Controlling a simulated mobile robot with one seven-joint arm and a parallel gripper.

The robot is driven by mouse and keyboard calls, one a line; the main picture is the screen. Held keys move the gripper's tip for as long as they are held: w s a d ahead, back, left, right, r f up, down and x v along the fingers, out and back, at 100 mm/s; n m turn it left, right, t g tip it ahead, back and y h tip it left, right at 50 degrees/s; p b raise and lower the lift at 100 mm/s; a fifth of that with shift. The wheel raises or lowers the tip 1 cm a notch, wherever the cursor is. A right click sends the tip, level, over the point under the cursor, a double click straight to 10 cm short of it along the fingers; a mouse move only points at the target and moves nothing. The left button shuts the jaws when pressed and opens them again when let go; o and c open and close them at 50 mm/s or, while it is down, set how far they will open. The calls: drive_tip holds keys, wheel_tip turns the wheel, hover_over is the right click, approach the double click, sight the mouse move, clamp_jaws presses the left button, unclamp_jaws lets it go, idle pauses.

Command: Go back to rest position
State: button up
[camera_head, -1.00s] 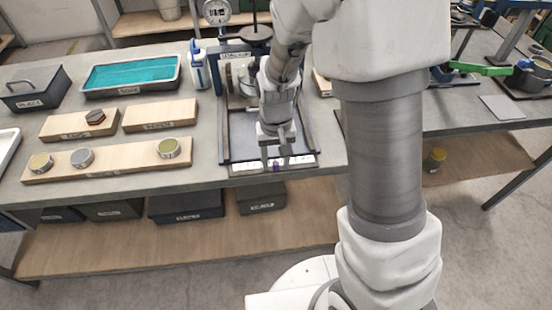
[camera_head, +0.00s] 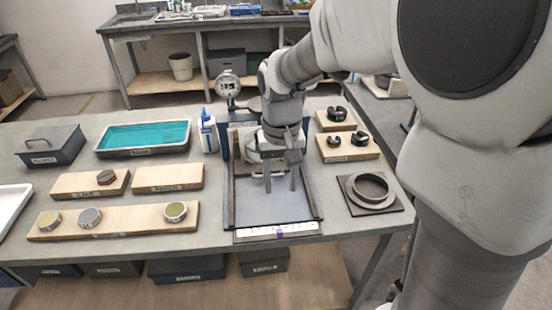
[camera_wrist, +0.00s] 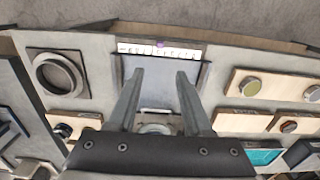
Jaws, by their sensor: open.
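My gripper (camera_head: 281,184) is open and empty above the dark press-like frame (camera_head: 230,205) on the workbench. In the wrist view its two fingers (camera_wrist: 158,74) are spread apart with nothing between them. A white scale strip with a purple mark (camera_head: 262,232) runs along the front edge of the frame, and it also shows in the wrist view (camera_wrist: 180,52). My arm hides part of the back of the frame.
Wooden boards with metal discs (camera_head: 120,222), a teal tray (camera_head: 143,151) and a dark box (camera_head: 50,145) lie left. A grey ring on a plate (camera_head: 346,201) and small boards (camera_head: 362,156) lie right.

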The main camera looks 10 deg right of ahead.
drive_tip(key=shift+r, duration=0.4)
drive_tip(key=s+d+r+t, duration=0.2)
drive_tip(key=s+d+r, duration=0.1)
drive_tip(key=s, duration=0.4)
drive_tip(key=s+d+r+t, duration=0.3)
drive_tip(key=s+d+r, duration=0.1)
drive_tip(key=s+r, duration=0.2)
drive_tip(key=shift+s+t, duration=0.3)
drive_tip(key=shift+s, duration=0.4)
idle(0.5)
